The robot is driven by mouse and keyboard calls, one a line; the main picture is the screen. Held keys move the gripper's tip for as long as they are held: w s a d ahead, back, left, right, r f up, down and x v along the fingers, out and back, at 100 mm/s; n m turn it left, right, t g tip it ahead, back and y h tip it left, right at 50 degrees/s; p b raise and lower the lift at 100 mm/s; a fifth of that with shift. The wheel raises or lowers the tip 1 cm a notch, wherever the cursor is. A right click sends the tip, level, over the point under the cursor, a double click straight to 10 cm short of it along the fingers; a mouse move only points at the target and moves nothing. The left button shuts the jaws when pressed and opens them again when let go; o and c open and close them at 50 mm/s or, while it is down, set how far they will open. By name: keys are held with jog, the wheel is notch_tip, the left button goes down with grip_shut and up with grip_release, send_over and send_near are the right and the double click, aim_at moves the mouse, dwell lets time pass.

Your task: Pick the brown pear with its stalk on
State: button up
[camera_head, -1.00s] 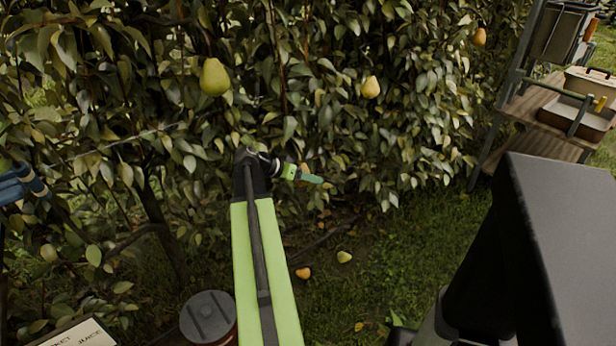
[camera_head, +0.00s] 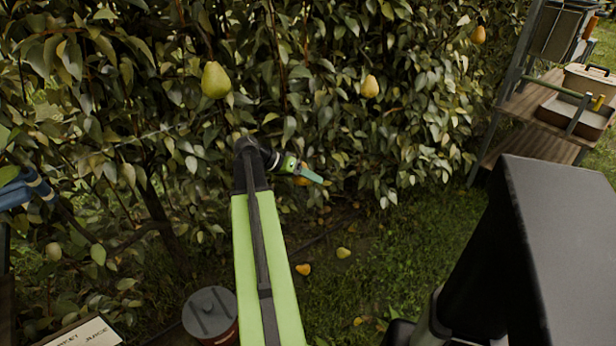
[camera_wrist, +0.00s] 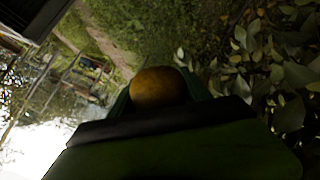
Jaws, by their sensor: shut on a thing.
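The brown pear (camera_wrist: 158,88) sits between the jaws of my gripper (camera_wrist: 160,98) in the wrist view. Its rounded side faces the camera, and its stalk is hidden. My gripper (camera_head: 312,174) is shut on it in front of the hedge in the head view. Only a small orange-brown patch of the pear (camera_head: 301,181) shows there, behind and below the teal finger. I cannot tell whether the pear is still joined to a twig.
A large green-yellow pear (camera_head: 216,80), a yellow pear (camera_head: 370,86) and an orange pear (camera_head: 479,35) hang in the leaves. Two pears lie on the grass (camera_head: 303,269). A lidded bin (camera_head: 210,312) stands below left. A wooden shelf (camera_head: 540,140) with a crate stands right.

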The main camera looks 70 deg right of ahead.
jog(key=shift+s+a+r+y+p, duration=0.1)
jog(key=shift+a+r+y+p, duration=0.15)
jog(key=shift+y+p, duration=0.2)
jog(key=shift+s+a+n+g, duration=0.1)
jog(key=shift+a+n+g, duration=0.1)
jog(key=shift+n+g, duration=0.15)
jog(key=a, duration=0.1)
jog(key=s+a, duration=0.1)
jog(key=a, duration=0.1)
jog(key=s+a+f+b, duration=0.1)
jog(key=shift+a, duration=0.3)
dwell(0.5)
jog(key=shift+a, duration=0.1)
